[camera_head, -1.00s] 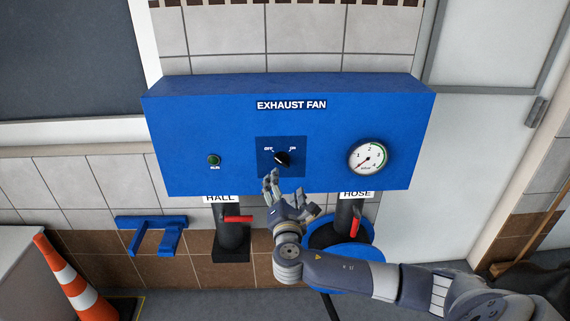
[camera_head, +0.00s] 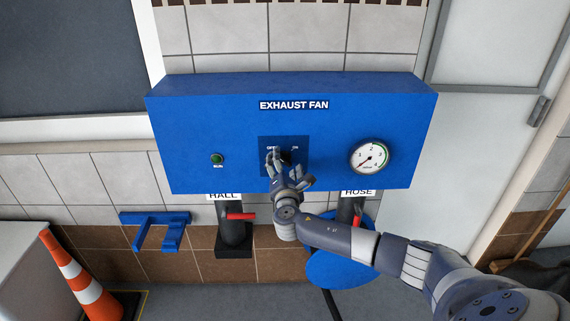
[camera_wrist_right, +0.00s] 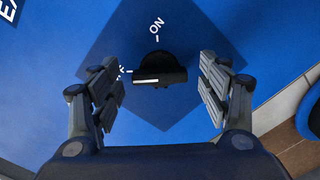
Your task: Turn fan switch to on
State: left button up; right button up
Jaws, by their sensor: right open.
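The fan switch is a black rotary knob (camera_wrist_right: 158,70) on a dark blue square plate (camera_wrist_right: 135,35) of the blue EXHAUST FAN panel (camera_head: 230,120). In the right wrist view its white line lies toward the partly hidden OFF label; the ON label (camera_wrist_right: 157,28) is apart from it. My right gripper (camera_head: 288,165) is open in front of the plate. In the right wrist view its two fingers (camera_wrist_right: 160,88) stand either side of the knob, with gaps to both. In the head view the fingers partly cover the knob. My left gripper is out of view.
The panel also has a green RUN lamp (camera_head: 217,159) and a round gauge (camera_head: 369,158). Below are pipes with red levers (camera_head: 241,216), a blue bracket (camera_head: 160,229) and a blue round object (camera_head: 340,270). A traffic cone (camera_head: 78,280) stands lower left.

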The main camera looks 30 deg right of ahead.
jog(key=shift+c, duration=0.6)
jog(key=c, duration=0.9)
jog(key=shift+c, duration=0.2)
